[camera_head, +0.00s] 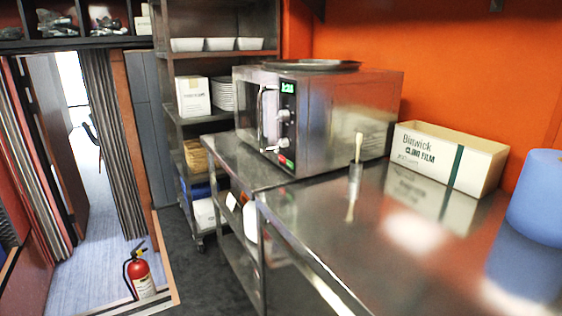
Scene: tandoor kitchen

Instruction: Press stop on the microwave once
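A steel microwave (335,112) stands on a steel counter, its front turned to the left. Its door with a vertical handle (261,117) looks shut. The control panel (286,125) at the front's near edge has a green lit display (287,87) at the top and two knobs below it. At the bottom of the panel are a red button (282,157) and a green button (290,164), close together. Their labels are too small to read. A dark round tray lies on top of the microwave. Neither of my grippers is in view.
The steel counter (330,220) holds a brush (356,165), a cling film box (447,157) and a blue roll (540,200). A steel shelf rack (217,55) with bowls and plates stands behind. A red fire extinguisher (140,275) stands on the floor at left. Dark floor left of the counter is clear.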

